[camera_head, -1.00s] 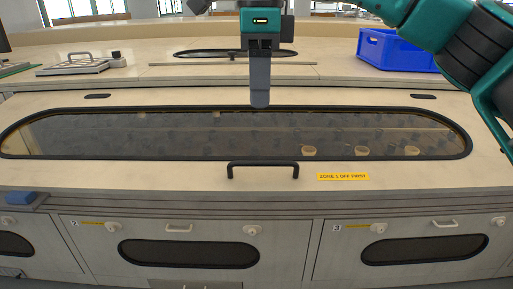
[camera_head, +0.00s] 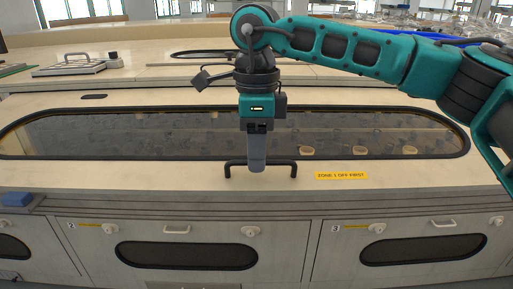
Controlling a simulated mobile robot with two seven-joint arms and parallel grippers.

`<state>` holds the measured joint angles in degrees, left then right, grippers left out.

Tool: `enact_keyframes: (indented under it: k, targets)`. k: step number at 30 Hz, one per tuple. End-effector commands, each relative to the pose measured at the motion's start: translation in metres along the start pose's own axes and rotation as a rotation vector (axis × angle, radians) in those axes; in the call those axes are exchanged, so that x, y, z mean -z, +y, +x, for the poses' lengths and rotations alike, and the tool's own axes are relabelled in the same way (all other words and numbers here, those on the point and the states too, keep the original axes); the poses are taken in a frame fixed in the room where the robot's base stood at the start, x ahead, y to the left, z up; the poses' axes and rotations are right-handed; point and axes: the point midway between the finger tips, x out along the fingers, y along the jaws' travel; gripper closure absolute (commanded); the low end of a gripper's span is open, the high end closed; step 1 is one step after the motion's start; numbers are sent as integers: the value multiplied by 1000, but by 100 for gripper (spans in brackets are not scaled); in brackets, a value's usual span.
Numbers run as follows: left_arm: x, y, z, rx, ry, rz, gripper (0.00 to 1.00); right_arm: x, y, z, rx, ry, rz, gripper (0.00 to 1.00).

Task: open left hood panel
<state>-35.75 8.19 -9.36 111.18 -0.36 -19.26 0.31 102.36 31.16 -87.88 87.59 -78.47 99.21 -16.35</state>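The hood panel (camera_head: 60,181) is a cream lid with a long, dark-rimmed oval window (camera_head: 100,135). It lies closed. A black bar handle (camera_head: 228,170) stands on its front part, left of a yellow "ZONE 1 OFF FIRST" label (camera_head: 341,176). My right gripper (camera_head: 257,168) comes in from the right and points down at the handle, in front of its middle bar in the picture. Its fingers appear edge-on as one grey shape, so I cannot tell its opening or whether it touches the bar. My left gripper is out of view.
Below the hood are front panels with dark oval windows (camera_head: 187,254), white knobs and small handles (camera_head: 444,222). A blue block (camera_head: 16,199) lies at the left edge. A metal plate with a handle (camera_head: 68,68) lies at back left. A blue crate (camera_head: 400,83) is mostly hidden behind my arm.

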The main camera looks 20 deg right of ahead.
Motion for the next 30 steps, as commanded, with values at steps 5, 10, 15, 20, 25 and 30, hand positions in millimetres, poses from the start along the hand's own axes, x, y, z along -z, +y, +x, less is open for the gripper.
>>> enact_keyframes:
  k: [5, 10, 15, 20, 25, 30]
  targets:
    - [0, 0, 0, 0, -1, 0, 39, 0, 0, 0, 0, 0, 0, 80]
    - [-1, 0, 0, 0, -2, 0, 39, 0, 0, 0, 0, 0, 0, 96]
    - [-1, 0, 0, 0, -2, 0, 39, 0, 0, 0, 0, 0, 0, 100]
    - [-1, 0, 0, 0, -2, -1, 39, 0, 0, -1, 0, 0, 0, 100]
    - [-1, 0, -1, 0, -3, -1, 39, 0, 0, -1, 0, 0, 0, 100]
    - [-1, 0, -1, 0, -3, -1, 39, 0, 0, -1, 0, 0, 0, 100]
